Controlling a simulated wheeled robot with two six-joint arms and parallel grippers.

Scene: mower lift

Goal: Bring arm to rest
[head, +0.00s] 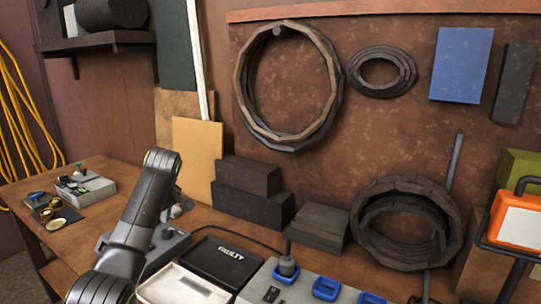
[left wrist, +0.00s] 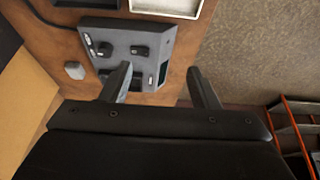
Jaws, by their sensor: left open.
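My left arm (head: 135,230) rises from the bottom left of the head view, in front of the workbench (head: 110,165). Its jaws are not clearly visible there. In the left wrist view my left gripper (left wrist: 160,88) is open, with its two fingers apart and nothing between them. The fingers point at a grey control box (left wrist: 122,42) with dark knobs, and the left finger overlaps its lower edge. I cannot tell whether they touch. The same box (head: 172,248) is partly hidden behind my arm in the head view. My right gripper is not in view.
A black tray marked FAULTY (head: 218,262) and a white tray (head: 180,290) lie right of the arm. Dark blocks (head: 250,205) stand at the back. An orange-and-black frame (left wrist: 293,128) is at lower right.

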